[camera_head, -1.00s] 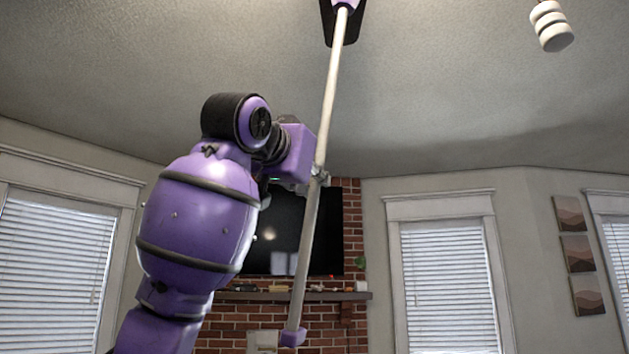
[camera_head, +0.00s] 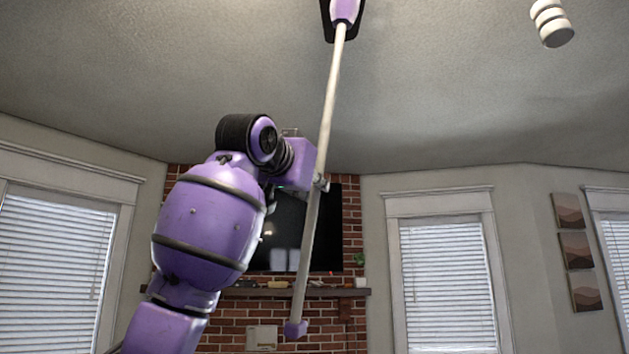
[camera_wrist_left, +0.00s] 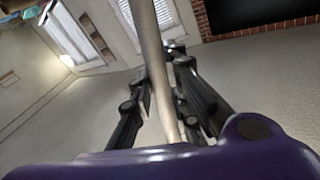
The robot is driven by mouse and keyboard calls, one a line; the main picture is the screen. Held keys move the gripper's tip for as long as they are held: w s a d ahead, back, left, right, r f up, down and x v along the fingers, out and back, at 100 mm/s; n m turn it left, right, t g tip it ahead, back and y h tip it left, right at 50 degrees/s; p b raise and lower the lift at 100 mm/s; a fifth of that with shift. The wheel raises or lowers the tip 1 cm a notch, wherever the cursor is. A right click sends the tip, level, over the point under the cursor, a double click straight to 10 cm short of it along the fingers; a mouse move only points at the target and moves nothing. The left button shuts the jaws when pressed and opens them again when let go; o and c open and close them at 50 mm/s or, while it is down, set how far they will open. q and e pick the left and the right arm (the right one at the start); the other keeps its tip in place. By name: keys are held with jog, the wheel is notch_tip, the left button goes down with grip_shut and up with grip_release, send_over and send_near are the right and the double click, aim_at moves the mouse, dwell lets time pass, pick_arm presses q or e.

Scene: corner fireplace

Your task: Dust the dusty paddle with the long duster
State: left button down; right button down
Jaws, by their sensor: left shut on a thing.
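The long duster has a pale pole (camera_head: 325,120), a purple and black head (camera_head: 344,14) at the top edge of the head view, and a purple lower end (camera_head: 296,328). My left gripper (camera_head: 320,184) is shut around the pole below its middle and holds it steep, leaning a little right at the top. In the left wrist view the pole (camera_wrist_left: 153,60) runs between the dark fingers of the gripper (camera_wrist_left: 162,85). The duster head is partly cut off by the frame. I cannot make out a dusty paddle in either view. My right gripper is out of view.
A brick fireplace (camera_head: 235,318) with a mantel (camera_head: 345,293) and a dark screen (camera_head: 328,235) stands behind the arm. A white ceiling fixture (camera_head: 551,24) hangs at the upper right. Windows with blinds (camera_head: 445,280) flank the fireplace. The space right of the pole looks free.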

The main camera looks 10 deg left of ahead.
pick_arm(q)
jog(key=w+a, duration=0.1)
jog(key=w, duration=0.9)
jog(key=shift+w+r, duration=0.2)
jog(key=shift+w, duration=0.05)
dwell(0.8)
jog(key=shift+s, duration=0.1)
jog(key=s+d, duration=0.1)
jog(key=s, duration=1.1)
jog(key=shift+s, duration=0.35)
dwell(0.7)
jog(key=shift+s+d, duration=0.1)
jog(key=shift+d, duration=0.05)
jog(key=w+a, duration=0.1)
jog(key=w, duration=1.2)
jog(key=shift+a+r, duration=0.15)
jog(key=shift+r, duration=0.1)
dwell(1.8)
